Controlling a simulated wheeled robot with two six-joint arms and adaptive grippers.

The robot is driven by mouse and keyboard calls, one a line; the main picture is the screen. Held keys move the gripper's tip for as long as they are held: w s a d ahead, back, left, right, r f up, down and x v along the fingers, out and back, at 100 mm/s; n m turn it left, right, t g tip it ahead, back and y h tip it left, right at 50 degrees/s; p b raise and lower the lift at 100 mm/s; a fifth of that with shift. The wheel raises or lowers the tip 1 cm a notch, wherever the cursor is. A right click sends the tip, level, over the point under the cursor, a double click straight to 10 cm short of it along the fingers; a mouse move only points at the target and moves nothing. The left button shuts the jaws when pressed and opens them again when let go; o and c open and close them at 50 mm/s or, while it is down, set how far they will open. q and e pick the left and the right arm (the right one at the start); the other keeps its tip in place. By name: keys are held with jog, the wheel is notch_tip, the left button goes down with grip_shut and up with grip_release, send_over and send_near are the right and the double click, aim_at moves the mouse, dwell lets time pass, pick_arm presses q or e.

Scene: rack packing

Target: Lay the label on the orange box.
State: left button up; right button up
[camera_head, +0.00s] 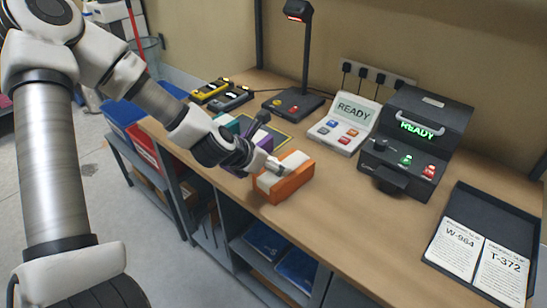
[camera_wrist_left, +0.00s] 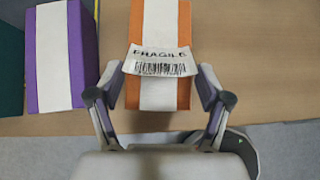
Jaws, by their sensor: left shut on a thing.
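The orange box (camera_head: 291,186) with a white band stands near the front edge of the table. It also shows in the left wrist view (camera_wrist_left: 184,24), upper middle. The white label (camera_wrist_left: 160,61), printed FRAGILE with a barcode, lies across the white band in that view, between my left fingertips. My left gripper (camera_head: 262,162) is shut on the label at the box's top. It also shows in the wrist view (camera_wrist_left: 160,92). I cannot tell whether the label touches the box. My right gripper is not in view.
A purple box (camera_wrist_left: 87,50) and a teal box (camera_wrist_left: 10,70) stand left of the orange box. Behind are a READY panel (camera_head: 343,127) and a black machine (camera_head: 418,140). A dark tray (camera_head: 510,222) with printed cards lies at right. Bare table lies right of the orange box.

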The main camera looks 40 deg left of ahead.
pick_arm(q)
jog(key=o, duration=0.6)
notch_tip(320, 180, up, 10)
jog(key=shift+f, duration=0.1)
dwell(0.6)
